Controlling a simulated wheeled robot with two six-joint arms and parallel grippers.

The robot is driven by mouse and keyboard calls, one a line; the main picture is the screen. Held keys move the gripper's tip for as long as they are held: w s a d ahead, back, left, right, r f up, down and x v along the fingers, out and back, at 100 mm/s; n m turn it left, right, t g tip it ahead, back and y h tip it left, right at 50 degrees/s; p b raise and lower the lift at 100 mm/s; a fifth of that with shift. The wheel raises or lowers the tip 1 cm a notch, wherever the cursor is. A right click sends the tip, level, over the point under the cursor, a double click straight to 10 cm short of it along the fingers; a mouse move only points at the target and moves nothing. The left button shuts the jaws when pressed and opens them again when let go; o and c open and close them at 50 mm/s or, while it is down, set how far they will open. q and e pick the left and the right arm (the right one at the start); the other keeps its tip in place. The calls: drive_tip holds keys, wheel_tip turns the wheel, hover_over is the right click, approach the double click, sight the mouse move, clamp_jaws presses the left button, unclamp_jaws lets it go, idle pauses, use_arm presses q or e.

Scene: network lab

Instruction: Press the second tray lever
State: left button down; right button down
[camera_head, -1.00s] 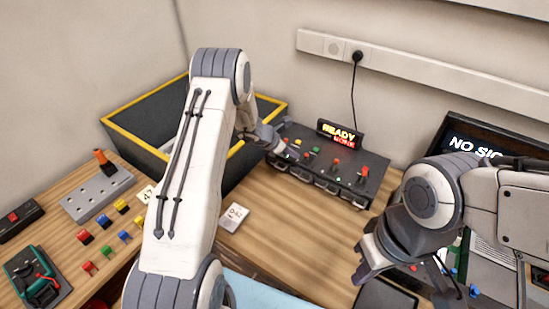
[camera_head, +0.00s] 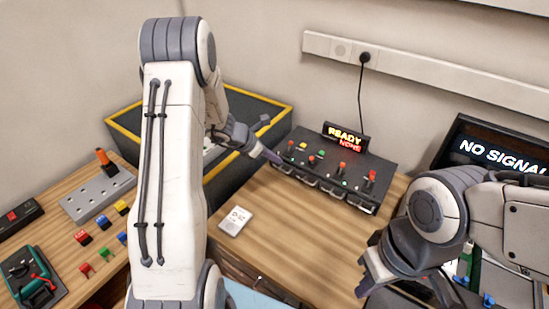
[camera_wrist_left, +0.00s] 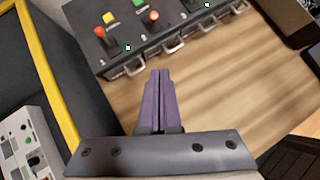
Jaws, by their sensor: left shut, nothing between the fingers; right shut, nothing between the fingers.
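The dark control box (camera_head: 352,182) stands against the back wall, with a row of red-knobbed levers on top and metal tray handles along its front. Its leftmost red lever (camera_wrist_left: 99,31) and the second red lever (camera_wrist_left: 152,15) show in the left wrist view. My left gripper (camera_head: 274,158) is shut and empty, at the box's front left corner. In the left wrist view its fingertips (camera_wrist_left: 159,72) point toward the box's front, close to the first two handles; I cannot tell whether they touch. My right gripper (camera_head: 368,272) is shut and empty at the lower right, away from the box.
A lit sign (camera_head: 345,137) on the box reads READY and NONE. A black bin with a yellow rim (camera_head: 125,131) stands left of the box. A monitor (camera_head: 500,155) reads NO SIGNAL at right.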

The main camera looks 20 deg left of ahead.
use_arm(q)
drive_tip(key=s+d+r+m+g, duration=0.3)
drive_tip(key=s+d+r+m, duration=0.2)
drive_tip(key=s+d+m, duration=0.5)
drive_tip(key=s+d+r+m+g, duration=0.3)
drive_tip(key=s+d+r+m, duration=0.35)
drive_tip(key=d, duration=0.55)
drive_tip(key=s+a+r+m+y, duration=0.1)
drive_tip(key=s+m+y, duration=0.3)
drive_tip(key=s+m, duration=1.4)
drive_tip(key=shift+a+r+m, duration=0.15)
drive_tip(key=shift+r+m, duration=0.1)
drive_tip(key=shift+m, duration=0.4)
